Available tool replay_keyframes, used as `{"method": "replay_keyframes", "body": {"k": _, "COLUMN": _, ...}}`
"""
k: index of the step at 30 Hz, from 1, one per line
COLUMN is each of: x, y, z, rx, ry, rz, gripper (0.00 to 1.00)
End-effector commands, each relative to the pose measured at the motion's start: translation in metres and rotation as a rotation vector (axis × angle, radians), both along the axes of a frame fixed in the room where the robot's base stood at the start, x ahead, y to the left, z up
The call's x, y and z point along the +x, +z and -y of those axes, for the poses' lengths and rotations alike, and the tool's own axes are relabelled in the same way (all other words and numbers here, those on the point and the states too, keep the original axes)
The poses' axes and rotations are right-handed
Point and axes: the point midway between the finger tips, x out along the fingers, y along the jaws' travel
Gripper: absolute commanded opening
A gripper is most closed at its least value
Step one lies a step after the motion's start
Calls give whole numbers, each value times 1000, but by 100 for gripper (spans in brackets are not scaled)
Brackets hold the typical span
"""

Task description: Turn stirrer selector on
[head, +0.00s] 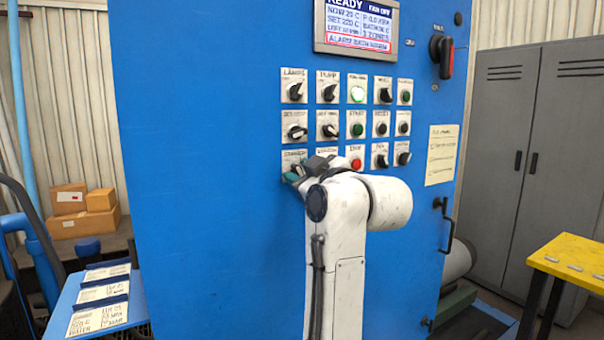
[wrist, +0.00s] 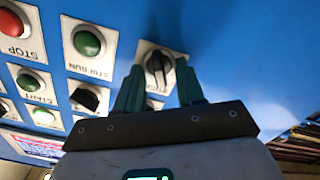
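The stirrer selector (wrist: 159,68) is a black rotary knob with a pale pointer mark on a white plate, beside the green STIR RUN button (wrist: 88,41). In the upside-down wrist view its handle stands roughly upright. My gripper (wrist: 158,80) is open, with one green finger on each side of the knob and visible gaps between. I cannot tell how far the fingertips reach along the knob. In the head view the selector's plate (head: 289,156) shows at the panel's bottom left, and my gripper (head: 294,174) and wrist hide the knob.
Other knobs and buttons sit close by, including a red STOP button (head: 356,164) and a selector above (head: 293,131). A display (head: 357,27) reads READY. A red-black switch (head: 443,57) and a door handle (head: 444,223) stick out at the right. The blue panel left of the controls is bare.

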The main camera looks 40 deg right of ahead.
Motion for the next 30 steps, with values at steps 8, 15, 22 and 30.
{"method": "replay_keyframes", "body": {"k": 8, "x": 0, "y": 0, "z": 0, "rx": 0, "ry": 0, "rz": 0, "gripper": 16}}
{"method": "replay_keyframes", "body": {"k": 15, "x": 0, "y": 0, "z": 0, "rx": 0, "ry": 1, "rz": 0, "gripper": 0}}
{"method": "replay_keyframes", "body": {"k": 22, "x": 0, "y": 0, "z": 0, "rx": 3, "ry": 0, "rz": 0, "gripper": 0}}
{"method": "replay_keyframes", "body": {"k": 30, "x": 0, "y": 1, "z": 0, "rx": 70, "ry": 1, "rz": 17, "gripper": 0}}
